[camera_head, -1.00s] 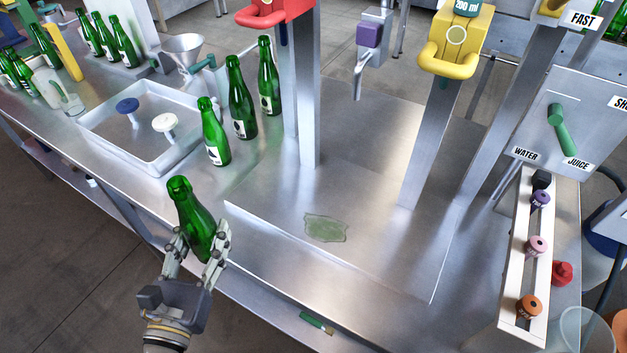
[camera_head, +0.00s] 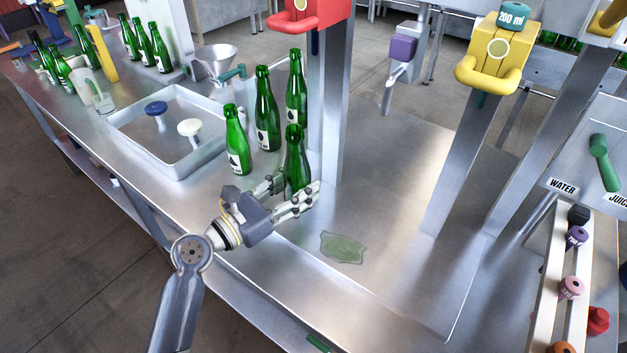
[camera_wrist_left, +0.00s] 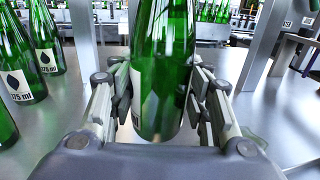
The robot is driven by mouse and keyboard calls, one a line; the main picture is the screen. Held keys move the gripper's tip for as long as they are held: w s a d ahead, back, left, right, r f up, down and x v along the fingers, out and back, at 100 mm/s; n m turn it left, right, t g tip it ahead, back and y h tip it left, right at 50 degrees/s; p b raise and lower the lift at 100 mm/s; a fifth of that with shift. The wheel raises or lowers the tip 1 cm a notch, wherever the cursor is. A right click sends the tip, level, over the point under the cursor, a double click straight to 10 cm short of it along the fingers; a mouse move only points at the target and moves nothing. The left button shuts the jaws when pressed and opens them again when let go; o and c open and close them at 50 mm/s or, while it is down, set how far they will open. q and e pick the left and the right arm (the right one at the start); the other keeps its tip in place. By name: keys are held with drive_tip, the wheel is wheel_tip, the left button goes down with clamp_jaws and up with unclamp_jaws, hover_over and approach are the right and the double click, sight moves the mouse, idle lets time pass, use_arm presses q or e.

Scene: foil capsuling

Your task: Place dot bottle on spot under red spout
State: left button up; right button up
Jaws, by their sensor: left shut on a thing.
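My left gripper (camera_head: 299,192) is shut on a green glass bottle (camera_head: 295,150), upright in front of the red spout's metal post. The bottle fills the middle of the left wrist view (camera_wrist_left: 163,75), between both fingers. Only an edge of its white label shows, so I cannot read its mark. Its base is hidden by the fingers in the head view; I cannot tell whether it touches the surface. The red spout (camera_head: 310,12) is above and behind it, cut by the top edge. I cannot make out a marked spot under it. My right gripper is not in view.
A metal tray (camera_head: 200,158) is further left. A greenish puddle (camera_head: 343,247) lies on the plate. The yellow spout (camera_head: 490,65) is right.

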use_arm(q)
drive_tip(key=w+d, duration=0.2)
drive_tip(key=w, duration=0.1)
drive_tip(key=w+d, duration=0.1)
drive_tip(key=w, duration=0.1)
drive_tip(key=shift+f, duration=0.2)
drive_tip(key=shift+w+d+f, duration=0.1)
drive_tip(key=shift+w+d, duration=0.1)
drive_tip(key=shift+w, duration=0.2)
wheel_tip(320, 180, down, 3)
drive_tip(key=shift+f, duration=0.25)
drive_tip(key=shift+f+b, duration=0.15)
drive_tip(key=shift+b, duration=0.15)
drive_tip(key=o, duration=1.2)
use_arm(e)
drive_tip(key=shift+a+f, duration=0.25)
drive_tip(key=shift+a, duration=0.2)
